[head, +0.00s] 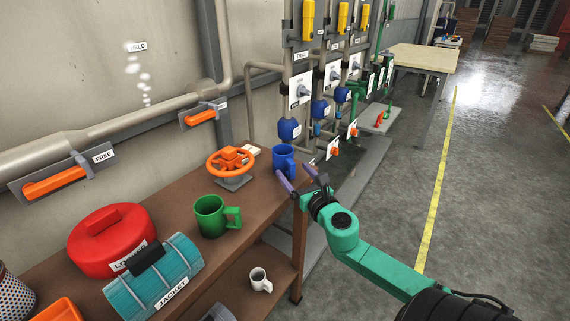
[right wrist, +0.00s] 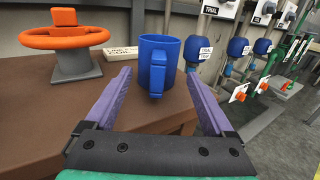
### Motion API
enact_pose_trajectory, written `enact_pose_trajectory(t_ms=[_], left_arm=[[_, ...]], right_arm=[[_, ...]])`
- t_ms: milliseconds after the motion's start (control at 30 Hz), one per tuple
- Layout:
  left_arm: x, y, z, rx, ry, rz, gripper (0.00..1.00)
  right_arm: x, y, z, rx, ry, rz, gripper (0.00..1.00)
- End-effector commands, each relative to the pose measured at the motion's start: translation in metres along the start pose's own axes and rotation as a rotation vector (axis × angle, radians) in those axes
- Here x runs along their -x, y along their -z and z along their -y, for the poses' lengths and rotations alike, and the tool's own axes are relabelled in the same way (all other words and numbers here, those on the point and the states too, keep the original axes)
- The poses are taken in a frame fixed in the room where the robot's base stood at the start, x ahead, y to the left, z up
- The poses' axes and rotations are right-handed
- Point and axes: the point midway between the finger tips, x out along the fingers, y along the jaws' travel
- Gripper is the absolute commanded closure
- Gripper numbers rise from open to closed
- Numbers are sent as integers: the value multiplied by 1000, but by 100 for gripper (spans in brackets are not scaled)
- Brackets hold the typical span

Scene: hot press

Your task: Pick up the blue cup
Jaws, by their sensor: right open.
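The blue cup (head: 283,158) stands upright near the right end of the brown bench (head: 178,201). In the right wrist view the blue cup (right wrist: 156,60) is ahead, between the lines of the two fingers, with its handle facing me. My right gripper (head: 299,180) is open at the bench's right end, just in front of the cup. Its purple fingers (right wrist: 160,88) show spread apart, with nothing clearly held between them. I cannot tell whether a finger touches the cup. My left gripper is not in view.
An orange handwheel (head: 230,160) stands left of the cup. A green mug (head: 216,216), a red lidded pot (head: 108,240) and a teal jacket cylinder (head: 155,277) are on the bench. A white mug (head: 260,280) is on the lower shelf. Pipes with blue fittings (head: 289,129) stand behind. The floor at right is clear.

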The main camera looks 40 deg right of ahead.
Motion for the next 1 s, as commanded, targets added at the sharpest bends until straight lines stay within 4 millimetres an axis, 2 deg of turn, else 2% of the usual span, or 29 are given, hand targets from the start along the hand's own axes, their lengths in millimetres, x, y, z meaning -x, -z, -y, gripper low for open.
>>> enact_pose_trajectory(t_ms=[167,300,567,700,800,1000], left_arm=[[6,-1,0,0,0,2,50],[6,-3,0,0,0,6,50],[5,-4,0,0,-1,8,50],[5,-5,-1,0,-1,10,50],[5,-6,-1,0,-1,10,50],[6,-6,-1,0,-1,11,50]], right_arm=[[-28,-8,-3,1,2,4,12],[-47,-5,-3,-2,2,1,12],[-51,-4,-3,-2,1,-1,12],[-51,-4,-3,-2,1,-1,66],[-51,-4,-3,-2,1,0,98],[-51,-5,-3,-2,1,-1,98]])
